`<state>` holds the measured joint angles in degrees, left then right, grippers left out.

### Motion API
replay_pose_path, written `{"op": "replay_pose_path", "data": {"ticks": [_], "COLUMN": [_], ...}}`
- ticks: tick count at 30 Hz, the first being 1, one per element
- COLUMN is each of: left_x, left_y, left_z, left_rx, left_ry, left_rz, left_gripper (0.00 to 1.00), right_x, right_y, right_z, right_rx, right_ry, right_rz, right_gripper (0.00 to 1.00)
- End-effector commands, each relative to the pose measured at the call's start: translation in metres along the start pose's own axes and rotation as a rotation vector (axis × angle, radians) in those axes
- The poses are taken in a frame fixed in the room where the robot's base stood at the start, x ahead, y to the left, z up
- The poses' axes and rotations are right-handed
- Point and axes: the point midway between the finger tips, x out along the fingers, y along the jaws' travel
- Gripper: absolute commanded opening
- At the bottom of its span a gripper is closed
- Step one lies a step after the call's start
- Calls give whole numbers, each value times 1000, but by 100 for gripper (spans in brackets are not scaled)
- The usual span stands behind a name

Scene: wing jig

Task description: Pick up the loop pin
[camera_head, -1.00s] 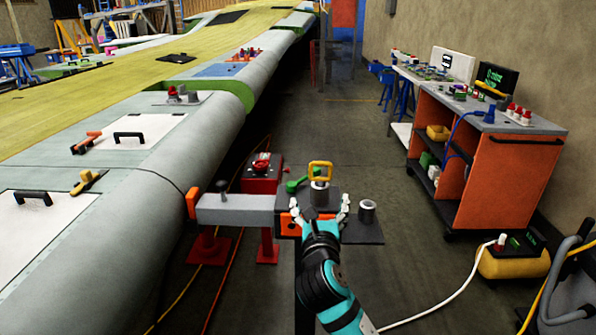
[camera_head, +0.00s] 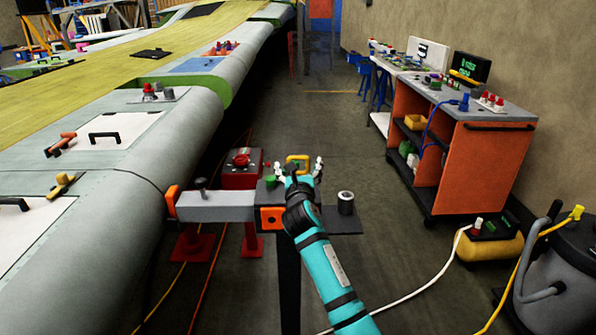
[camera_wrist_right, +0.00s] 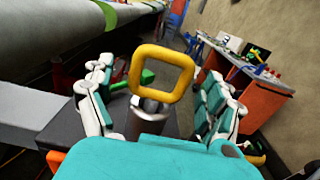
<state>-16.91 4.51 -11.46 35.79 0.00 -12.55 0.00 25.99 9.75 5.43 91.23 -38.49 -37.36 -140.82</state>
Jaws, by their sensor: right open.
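The loop pin (camera_wrist_right: 161,66) shows a square yellow loop above a grey metal cylinder (camera_wrist_right: 148,119) in the right wrist view. It stands upright between the two open fingers of my right gripper (camera_wrist_right: 158,95), with space on both sides. In the head view the yellow loop (camera_head: 297,158) shows just beyond the fingertips of my right gripper (camera_head: 303,170). The gripper hides the cylinder there. My left gripper is not in view.
A dark plate (camera_head: 335,222) on the stand carries a grey socket (camera_head: 346,203) to the right. A green knob (camera_head: 271,182) is close on the left. A grey beam (camera_head: 215,207) runs left toward the wing. An orange cart (camera_head: 465,165) stands to the right.

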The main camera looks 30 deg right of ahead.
Motion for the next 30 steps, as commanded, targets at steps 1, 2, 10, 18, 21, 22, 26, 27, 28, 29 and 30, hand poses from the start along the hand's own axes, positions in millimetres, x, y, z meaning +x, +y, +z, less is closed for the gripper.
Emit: {"op": "replay_pose_path", "data": {"ticks": [1,2,10,18,21,22,26,27,28,29,30], "left_x": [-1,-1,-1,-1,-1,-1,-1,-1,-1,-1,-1], "left_y": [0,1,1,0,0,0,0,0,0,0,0], "left_z": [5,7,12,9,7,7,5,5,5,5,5], "left_rx": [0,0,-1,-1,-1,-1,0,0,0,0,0], "left_ry": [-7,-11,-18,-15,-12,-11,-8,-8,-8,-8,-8], "left_rz": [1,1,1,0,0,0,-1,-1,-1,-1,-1], "left_gripper": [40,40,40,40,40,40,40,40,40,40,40], "right_x": [6,9,13,13,13,13,13,13,13,13,13], "right_y": [0,0,0,0,0,0,0,0,0,0,0], "right_z": [1,1,0,0,0,0,0,0,0,0,0], "right_rx": [1,1,0,-1,-1,-1,-1,-1,-1,-1,-1], "right_ry": [0,0,-1,-1,-1,-1,-1,-1,-1,-1,-1], "right_rz": [0,0,1,1,1,1,1,1,1,1,1], "right_gripper": [88,88,88,56,43,40,22,17,13,9,5]}}
